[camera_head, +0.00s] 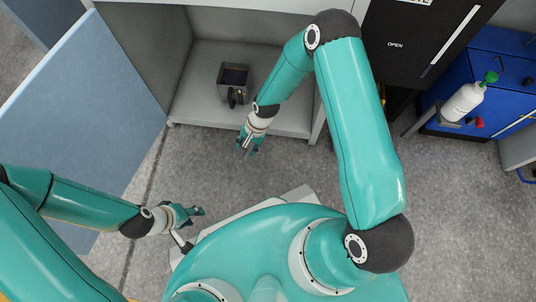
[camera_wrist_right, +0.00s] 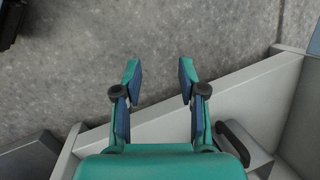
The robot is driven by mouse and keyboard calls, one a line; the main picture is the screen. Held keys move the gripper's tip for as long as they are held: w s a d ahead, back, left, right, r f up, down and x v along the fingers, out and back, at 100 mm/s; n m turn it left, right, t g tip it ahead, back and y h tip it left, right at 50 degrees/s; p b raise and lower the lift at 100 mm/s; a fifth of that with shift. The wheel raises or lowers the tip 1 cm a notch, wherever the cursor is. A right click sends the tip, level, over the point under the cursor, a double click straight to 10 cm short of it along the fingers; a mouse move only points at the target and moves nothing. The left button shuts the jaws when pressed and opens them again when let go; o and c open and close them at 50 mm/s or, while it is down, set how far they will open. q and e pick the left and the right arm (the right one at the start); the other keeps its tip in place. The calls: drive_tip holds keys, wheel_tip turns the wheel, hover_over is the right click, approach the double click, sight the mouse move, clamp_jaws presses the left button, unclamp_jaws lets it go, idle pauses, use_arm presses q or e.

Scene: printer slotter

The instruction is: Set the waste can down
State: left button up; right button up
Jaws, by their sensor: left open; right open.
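The waste can appears to be the square grey bin (camera_head: 222,73) with a dark inside and a black handle-like part at its front. It stands upright on the floor of the open light-grey cabinet in the head view. My right gripper (camera_head: 247,146) is in front of the cabinet, apart from the bin and nearer to me. In the right wrist view its two fingers (camera_wrist_right: 160,78) are spread, with only grey floor between them. My left gripper (camera_head: 194,213) is open and empty at the lower left, beside my base.
The cabinet's blue-grey door (camera_head: 85,110) stands open on the left. A black panel marked OPEN (camera_head: 405,45) is at the upper right. A white bottle with a green top (camera_head: 463,103) stands by a blue cabinet (camera_head: 485,70). Grey floor (camera_head: 215,175) before the cabinet is clear.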

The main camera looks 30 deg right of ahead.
drive_tip(key=s+r+n, duration=0.3)
drive_tip(key=s+n, duration=0.4)
drive_tip(key=s, duration=0.7)
drive_tip(key=shift+s+d+r+n, duration=0.15)
drive_tip(key=shift+s+d+n, duration=0.15)
drive_tip(key=shift+d, duration=0.15)
wheel_tip(320, 180, up, 42)
drive_tip(key=p, duration=4.1)
drive_tip(key=shift+p, duration=0.35)
drive_tip(key=shift+s+f, duration=0.1)
drive_tip(key=shift+f, duration=0.15)
